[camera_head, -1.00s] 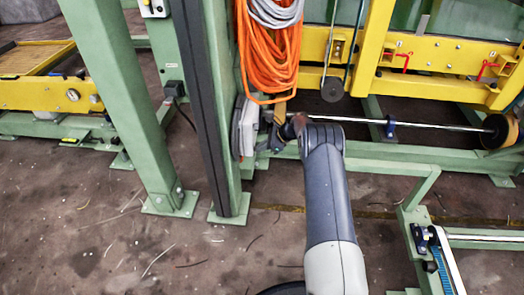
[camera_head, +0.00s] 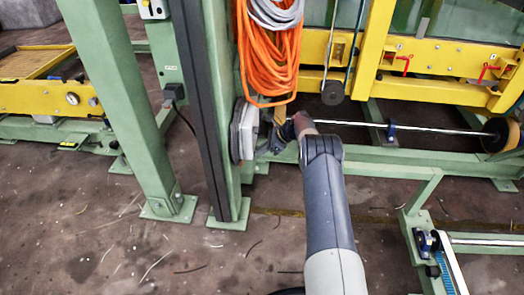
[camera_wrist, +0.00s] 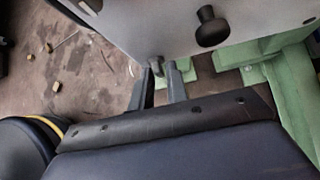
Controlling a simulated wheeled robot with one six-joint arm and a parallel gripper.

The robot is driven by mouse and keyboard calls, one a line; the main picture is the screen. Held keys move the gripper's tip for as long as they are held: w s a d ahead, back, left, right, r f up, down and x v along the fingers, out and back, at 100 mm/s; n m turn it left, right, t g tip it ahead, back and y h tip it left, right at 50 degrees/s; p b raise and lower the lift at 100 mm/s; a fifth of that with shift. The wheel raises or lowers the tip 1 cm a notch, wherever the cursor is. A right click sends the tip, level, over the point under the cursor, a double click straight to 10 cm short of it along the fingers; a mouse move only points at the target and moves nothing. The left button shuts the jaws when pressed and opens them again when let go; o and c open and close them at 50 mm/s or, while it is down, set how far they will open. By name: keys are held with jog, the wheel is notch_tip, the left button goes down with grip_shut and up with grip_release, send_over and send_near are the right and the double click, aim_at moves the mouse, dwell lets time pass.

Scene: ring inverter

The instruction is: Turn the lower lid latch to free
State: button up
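A grey-white box with a lid (camera_head: 244,130) is fixed to the side of a green post in the head view. In the wrist view its lid (camera_wrist: 150,20) fills the top, with a round black knob (camera_wrist: 212,27) on it. A small grey latch (camera_wrist: 155,64) shows at the lid's lower edge. My gripper (camera_wrist: 160,72) is just below the lid, its two dark fingers apart, with the latch between or just beyond their tips. I cannot tell whether they touch it. In the head view my gripper (camera_head: 273,140) is small and partly hidden by my wrist.
Orange cable coils (camera_head: 268,55) hang just above my gripper. The green post (camera_head: 222,120) stands left of it. A steel rod (camera_head: 430,129) and green frame rails lie to the right. The floor in front is mostly clear.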

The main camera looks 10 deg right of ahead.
jog(key=shift+o, duration=1.1)
jog(key=shift+a, duration=0.25)
jog(key=shift+d, duration=0.1)
jog(key=p+v, duration=0.2)
jog(key=v, duration=0.8)
jog(key=shift+d+r+p, duration=0.25)
jog(key=shift+r+p, duration=0.05)
jog(key=shift+p, duration=0.05)
jog(key=b+x, duration=0.2)
jog(key=x, duration=0.8)
jog(key=shift+a+f, duration=0.15)
jog(key=shift+f, duration=0.1)
jog(key=shift+s+f+b, duration=0.1)
jog(key=shift+f+b, duration=0.05)
jog(key=shift+b, duration=0.2)
